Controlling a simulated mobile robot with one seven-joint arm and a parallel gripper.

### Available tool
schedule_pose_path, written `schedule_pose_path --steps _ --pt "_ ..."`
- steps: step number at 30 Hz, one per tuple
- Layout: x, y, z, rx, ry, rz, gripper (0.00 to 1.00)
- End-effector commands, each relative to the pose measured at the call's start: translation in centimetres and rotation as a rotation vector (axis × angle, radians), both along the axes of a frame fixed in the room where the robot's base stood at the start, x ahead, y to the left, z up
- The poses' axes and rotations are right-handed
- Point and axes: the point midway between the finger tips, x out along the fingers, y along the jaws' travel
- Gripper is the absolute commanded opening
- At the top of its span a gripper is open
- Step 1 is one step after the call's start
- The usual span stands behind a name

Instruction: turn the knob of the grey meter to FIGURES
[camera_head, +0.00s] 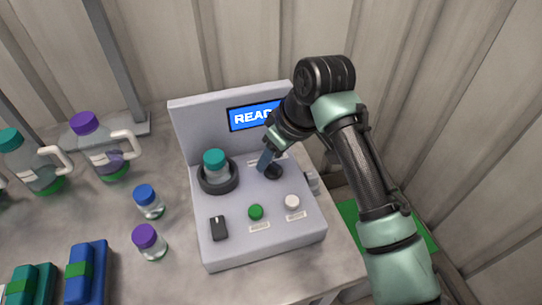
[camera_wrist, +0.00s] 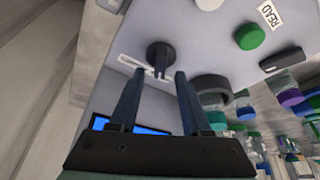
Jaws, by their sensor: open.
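The grey meter (camera_head: 240,245) stands on the table with a blue screen (camera_head: 243,118) that begins "READ"; my arm hides the rest. Its black round knob (camera_head: 274,173) is at the back right of the panel. In the wrist view the knob (camera_wrist: 160,54) has a raised grip bar. My gripper (camera_head: 266,163) is over the knob. In the wrist view my gripper (camera_wrist: 157,73) is open, its fingertips on either side of the bar's line, with nothing held. I cannot tell whether they touch the knob. A white label (camera_wrist: 131,64) beside it is too small to read.
A teal-capped jar (camera_head: 215,164) sits in the meter's round black holder. A green button (camera_head: 256,212), a white button (camera_head: 292,202) and a black switch (camera_head: 219,228) are nearer the front. Bottles with blue (camera_head: 148,198) and purple (camera_head: 148,242) caps stand left.

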Motion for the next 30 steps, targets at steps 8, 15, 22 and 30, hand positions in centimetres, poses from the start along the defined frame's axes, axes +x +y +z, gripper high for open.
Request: schedule_pose_path --steps 8,15,22,30 --pt "0.22 0.25 -0.78 0.000 0.000 0.001 0.47" --pt "0.21 0.25 -0.75 0.000 0.000 0.000 0.28" --pt "0.20 0.24 -0.74 0.001 -0.001 0.000 0.00" --pt "0.19 0.27 -0.69 0.001 -0.001 -0.003 0.00"
